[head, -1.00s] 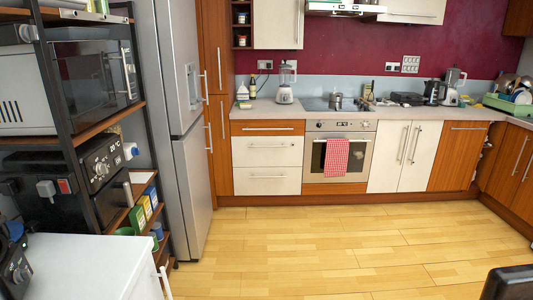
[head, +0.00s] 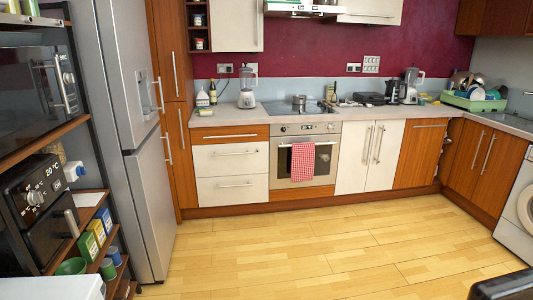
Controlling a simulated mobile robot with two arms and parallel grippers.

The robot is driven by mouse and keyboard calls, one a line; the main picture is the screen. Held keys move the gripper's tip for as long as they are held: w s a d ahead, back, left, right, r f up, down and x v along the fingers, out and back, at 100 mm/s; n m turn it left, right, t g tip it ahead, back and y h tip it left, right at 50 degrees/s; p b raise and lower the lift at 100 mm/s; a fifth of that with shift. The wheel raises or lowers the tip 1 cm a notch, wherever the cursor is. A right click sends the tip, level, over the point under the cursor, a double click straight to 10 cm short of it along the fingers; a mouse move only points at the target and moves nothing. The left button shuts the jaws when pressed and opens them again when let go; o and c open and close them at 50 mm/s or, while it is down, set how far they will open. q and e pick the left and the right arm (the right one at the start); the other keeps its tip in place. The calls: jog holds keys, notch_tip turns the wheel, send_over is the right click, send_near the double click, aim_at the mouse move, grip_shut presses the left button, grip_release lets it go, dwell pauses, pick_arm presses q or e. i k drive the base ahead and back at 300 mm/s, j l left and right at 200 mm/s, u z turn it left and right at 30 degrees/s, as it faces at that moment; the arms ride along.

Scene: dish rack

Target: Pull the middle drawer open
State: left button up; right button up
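The middle drawer (head: 215,162) has a white front with a horizontal bar handle (head: 234,153). It sits in the drawer stack left of the oven, across the floor from me, and looks shut. Above it is a wood-fronted top drawer (head: 235,131), and below it a white bottom drawer (head: 215,192); both look shut. Neither of my grippers can be made out, and nothing touches the drawer.
Open wooden floor (head: 290,240) lies between me and the drawers. A tall steel fridge (head: 150,210) and a shelf rack with appliances stand at the left. The oven (head: 324,165) with a red checked towel is right of the drawers. A washing machine (head: 515,225) is far right.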

aim_at(229, 159)
jog(key=i+u, duration=0.1)
jog(key=i, duration=0.7)
jog(key=i+l+u, duration=0.15)
jog(key=i, duration=0.65)
jog(key=i+l+u, duration=0.1)
jog(key=i, duration=0.65)
